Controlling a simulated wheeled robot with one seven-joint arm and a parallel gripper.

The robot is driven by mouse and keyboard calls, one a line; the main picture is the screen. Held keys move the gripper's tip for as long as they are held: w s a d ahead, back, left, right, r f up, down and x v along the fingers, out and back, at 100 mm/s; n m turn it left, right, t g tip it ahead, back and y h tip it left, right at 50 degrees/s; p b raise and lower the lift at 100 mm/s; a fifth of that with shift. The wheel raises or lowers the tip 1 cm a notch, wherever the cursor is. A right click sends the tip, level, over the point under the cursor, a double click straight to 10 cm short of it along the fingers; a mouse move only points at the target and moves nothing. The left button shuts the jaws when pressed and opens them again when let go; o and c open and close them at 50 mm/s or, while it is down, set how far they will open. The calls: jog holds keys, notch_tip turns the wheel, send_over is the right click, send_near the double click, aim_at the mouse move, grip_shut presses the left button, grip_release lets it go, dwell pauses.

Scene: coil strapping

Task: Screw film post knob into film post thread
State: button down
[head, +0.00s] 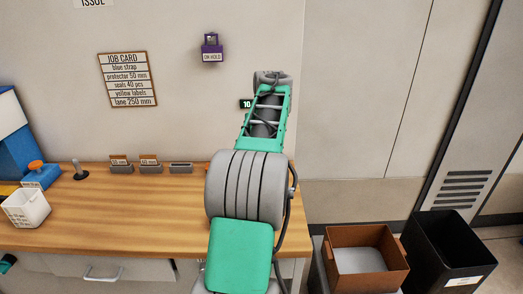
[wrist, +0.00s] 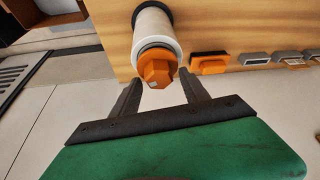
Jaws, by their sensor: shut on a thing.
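In the wrist view, the faceted orange film post knob (wrist: 157,68) sits at the near end of a white film roll (wrist: 153,25), with a dark ring between them. My gripper (wrist: 160,88) has one dark finger on each side of the knob and is shut on it. The post thread is hidden behind the knob and inside the roll, so I cannot tell how far the knob is on. In the head view, my own arm hides the gripper, knob and roll.
The wooden bench (head: 130,212) holds several small grey holders (head: 181,168) and a white bin (head: 27,208). An orange-and-black block (wrist: 209,63) sits beside the roll. A brown box (head: 362,240) and a black bin (head: 445,250) stand right of the bench.

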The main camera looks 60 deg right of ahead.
jog(key=shift+f+m+b, duration=0.25)
jog(key=shift+m+b, duration=0.15)
jog(key=c, duration=1)
grip_release()
jog(key=shift+r+m+g, duration=0.15)
jog(key=shift+m+g, duration=0.15)
jog(key=shift+m, duration=0.2)
jog(key=shift+o, duration=0.7)
jog(key=shift+r, duration=0.1)
jog(key=o, duration=0.4)
